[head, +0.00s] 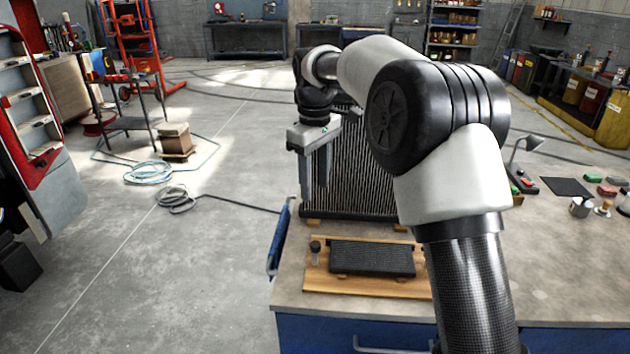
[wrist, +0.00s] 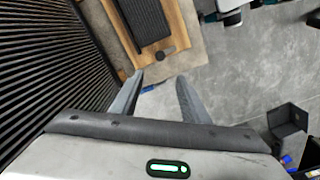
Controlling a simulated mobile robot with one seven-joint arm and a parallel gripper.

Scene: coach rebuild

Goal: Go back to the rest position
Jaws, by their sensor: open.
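My gripper (head: 316,176) hangs from my arm at the left edge of the workbench, pointing down, in front of the finned radiator (head: 362,170). In the wrist view its two fingers (wrist: 160,93) stand apart with nothing between them. The radiator also fills the left side of the wrist view (wrist: 50,60). My arm hides part of the radiator's right side in the head view.
A wooden board (head: 320,284) with a dark ribbed block (head: 372,259) lies on the workbench (head: 560,270). Small parts and a lamp (head: 528,150) stand on the right. Hoses (head: 175,199) lie on the open floor at left, near a red tool cabinet (head: 30,130).

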